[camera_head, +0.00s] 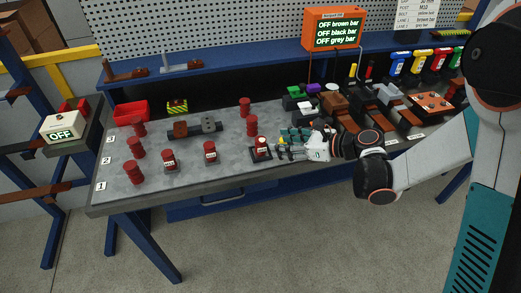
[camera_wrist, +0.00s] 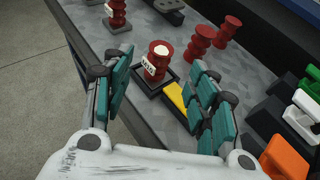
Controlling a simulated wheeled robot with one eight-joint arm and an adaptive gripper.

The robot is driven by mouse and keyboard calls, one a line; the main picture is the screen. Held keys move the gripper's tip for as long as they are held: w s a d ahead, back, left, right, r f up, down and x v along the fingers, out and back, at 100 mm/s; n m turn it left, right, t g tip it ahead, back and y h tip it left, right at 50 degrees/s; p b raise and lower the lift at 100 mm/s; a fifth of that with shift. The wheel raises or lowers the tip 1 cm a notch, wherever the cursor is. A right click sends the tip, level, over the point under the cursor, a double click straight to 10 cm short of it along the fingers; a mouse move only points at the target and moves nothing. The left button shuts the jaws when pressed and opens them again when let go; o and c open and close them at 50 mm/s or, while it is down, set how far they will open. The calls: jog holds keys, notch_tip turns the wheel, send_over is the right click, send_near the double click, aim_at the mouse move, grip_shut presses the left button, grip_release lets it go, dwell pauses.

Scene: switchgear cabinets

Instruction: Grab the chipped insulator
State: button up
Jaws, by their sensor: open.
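A red ribbed insulator (camera_head: 262,144) with a white tag stands upright on a small dark square base near the table's front edge. In the wrist view this insulator (camera_wrist: 157,60) shows a pale patch on its top; I cannot tell if that is a chip. My gripper (camera_head: 286,149) is just right of it in the head view, low over the table. In the wrist view my gripper (camera_wrist: 163,78) is open and empty, its teal-padded fingers either side of the line to the insulator, which is beyond the tips and apart from them.
Other red insulators stand about: two tagged (camera_head: 169,159) (camera_head: 210,151), two behind (camera_head: 252,125) (camera_head: 244,106), several at left (camera_head: 137,172). A yellow piece (camera_wrist: 177,95) lies beside the base. Coloured blocks (camera_head: 305,100) crowd the right. The bench's front edge (camera_head: 180,200) is close.

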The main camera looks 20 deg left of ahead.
aim_at(265, 142)
jog(key=b+x, duration=0.2)
jog(key=x, duration=0.7)
jog(key=shift+r, duration=0.1)
grip_shut()
